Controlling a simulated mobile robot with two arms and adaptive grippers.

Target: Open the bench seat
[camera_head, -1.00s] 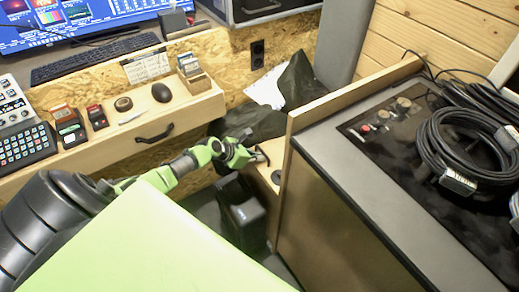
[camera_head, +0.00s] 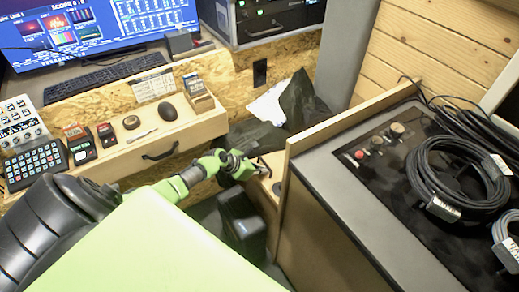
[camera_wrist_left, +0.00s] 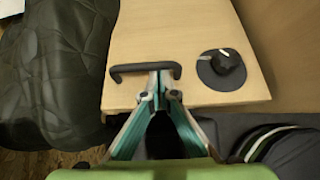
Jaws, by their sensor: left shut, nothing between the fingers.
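In the head view only a narrow strip of the bench (camera_head: 267,193) shows, left of the tall cabinet. The lid looks flat and closed. My left gripper (camera_head: 256,168) is at the handle; in the wrist view its fingertips (camera_wrist_left: 158,84) are together at the handle's middle. Whether they touch the handle I cannot tell. My right gripper is out of view.
A grey-topped cabinet (camera_head: 345,190) with coiled cables (camera_head: 455,180) stands close on the right. A wooden desk with a drawer handle (camera_head: 160,152) lies left. Dark crumpled fabric (camera_wrist_left: 60,70) lies beside the lid. A black box (camera_head: 243,222) stands below the gripper.

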